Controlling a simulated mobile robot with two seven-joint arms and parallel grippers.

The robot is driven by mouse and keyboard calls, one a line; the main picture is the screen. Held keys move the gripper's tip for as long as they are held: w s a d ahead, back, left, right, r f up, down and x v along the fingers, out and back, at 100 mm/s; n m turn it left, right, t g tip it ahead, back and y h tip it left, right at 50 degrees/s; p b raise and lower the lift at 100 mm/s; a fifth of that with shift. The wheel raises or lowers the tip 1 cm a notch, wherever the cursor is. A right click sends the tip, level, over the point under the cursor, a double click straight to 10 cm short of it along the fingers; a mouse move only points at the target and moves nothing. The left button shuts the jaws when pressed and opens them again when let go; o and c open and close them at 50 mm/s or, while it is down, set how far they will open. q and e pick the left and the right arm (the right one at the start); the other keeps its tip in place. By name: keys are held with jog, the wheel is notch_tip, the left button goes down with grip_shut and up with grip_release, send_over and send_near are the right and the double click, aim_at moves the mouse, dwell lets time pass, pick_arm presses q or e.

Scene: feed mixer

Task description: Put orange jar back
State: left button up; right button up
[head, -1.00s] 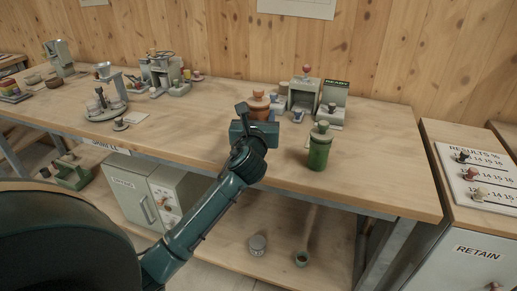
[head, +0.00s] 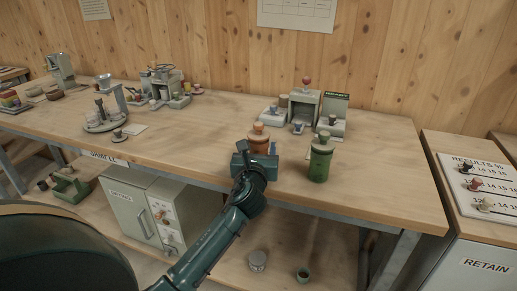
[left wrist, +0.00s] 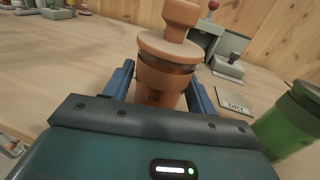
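The orange jar (head: 258,142), with a knobbed lid, is near the front of the bench, partly hidden by my left gripper (head: 255,152). In the left wrist view the orange jar (left wrist: 160,82) stands upright between the two blue fingers of my left gripper (left wrist: 163,92), which are closed against its sides. I cannot tell whether its base touches the bench top. My right gripper is not in view.
A green jar (head: 319,160) stands just right of my left gripper. Scales and small pots fill the bench's left. The bench's middle (head: 205,125) is clear.

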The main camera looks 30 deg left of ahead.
pick_arm(q)
jog(key=shift+o, duration=1.3)
jog(key=shift+r, duration=0.1)
jog(key=shift+s+d, duration=0.1)
jog(key=shift+s, duration=0.1)
jog(key=v, duration=1.2)
jog(key=s+d+f+n+g+h, duration=0.2)
jog(key=s+d+f+n+h, duration=0.4)
jog(key=n, duration=0.8)
jog(key=s+d+f+n+g+h, duration=0.2)
jog(key=s+d+f+n+h, duration=0.4)
jog(key=n, duration=0.8)
jog(key=s+d+f, duration=0.3)
jog(key=d+f, duration=0.2)
jog(key=shift+s+d+f+n+h+p, duration=0.25)
jog(key=shift+d+f+n+h+p, duration=0.05)
